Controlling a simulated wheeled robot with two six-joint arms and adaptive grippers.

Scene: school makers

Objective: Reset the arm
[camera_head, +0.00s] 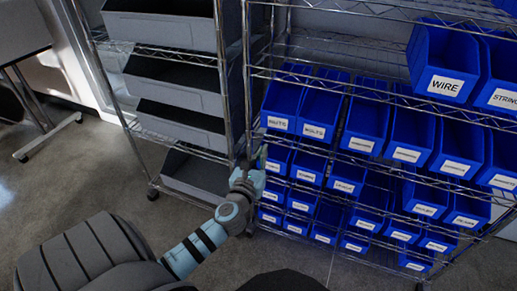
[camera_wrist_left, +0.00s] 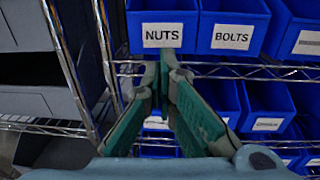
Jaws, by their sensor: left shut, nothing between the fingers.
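My left gripper (camera_head: 245,172) is in front of the wire shelving, near the post between the grey bins and the blue bins. In the left wrist view the left gripper (camera_wrist_left: 163,72) has its fingertips together with nothing between them. The fingertips are just below the label of the blue NUTS bin (camera_wrist_left: 162,14). I cannot tell whether they touch the shelf edge. The blue BOLTS bin (camera_wrist_left: 233,22) is to the right of it. My right gripper is in neither view.
The wire shelf (camera_head: 340,54) holds several blue labelled bins, with a WIRE bin (camera_head: 442,62) above. Several grey bins (camera_head: 180,65) stand on a rack to the left. A table leg (camera_head: 52,130) is at the far left. Grey floor (camera_head: 95,175) is open at the left.

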